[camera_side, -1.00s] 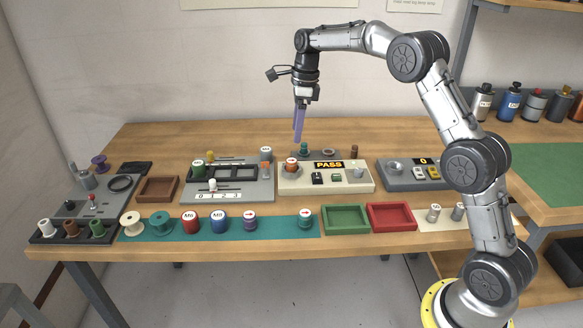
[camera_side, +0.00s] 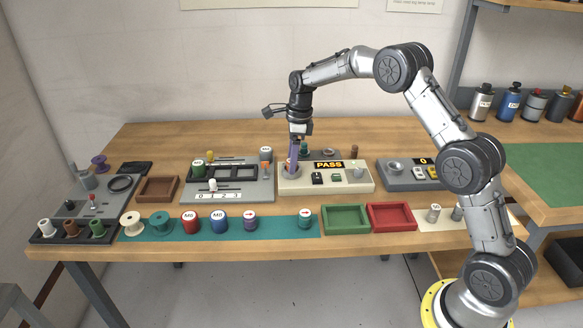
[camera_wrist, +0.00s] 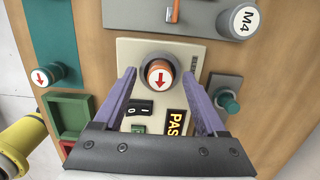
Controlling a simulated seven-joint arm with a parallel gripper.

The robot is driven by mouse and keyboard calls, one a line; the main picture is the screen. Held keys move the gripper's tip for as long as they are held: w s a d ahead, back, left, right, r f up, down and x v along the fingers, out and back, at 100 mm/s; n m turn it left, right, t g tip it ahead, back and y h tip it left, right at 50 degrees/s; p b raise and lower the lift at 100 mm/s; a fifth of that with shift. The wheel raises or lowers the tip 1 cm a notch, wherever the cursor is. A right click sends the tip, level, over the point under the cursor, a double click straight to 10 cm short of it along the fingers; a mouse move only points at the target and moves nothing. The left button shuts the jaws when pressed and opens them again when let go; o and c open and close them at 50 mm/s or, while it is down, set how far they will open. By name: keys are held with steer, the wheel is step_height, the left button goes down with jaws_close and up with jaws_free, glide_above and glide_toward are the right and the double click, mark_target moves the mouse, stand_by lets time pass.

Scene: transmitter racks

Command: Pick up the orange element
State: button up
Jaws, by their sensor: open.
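The orange element (camera_wrist: 160,73) is a short orange cylinder with a white top bearing a red arrow. It stands in a round socket on the cream tester (camera_wrist: 127,55) with the PASS display. My gripper (camera_wrist: 161,78) is open, with one purple finger on either side of the element in the wrist view and visible gaps between. In the side view my gripper (camera_side: 292,171) points down at the left end of the tester (camera_side: 345,187), and its fingers mostly hide the element. I cannot tell whether the fingertips touch the tester.
A grey panel (camera_side: 232,158) with an orange slider lies left of the tester. A small grey stand with a green knob (camera_side: 304,147) is close behind. Green (camera_side: 346,229) and red (camera_side: 391,228) trays and a teal mat (camera_side: 276,226) with several spools and cylinders lie in front.

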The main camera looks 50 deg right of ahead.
steer(key=shift+c, duration=0.3)
jaws_close()
steer(key=shift+r, duration=0.15)
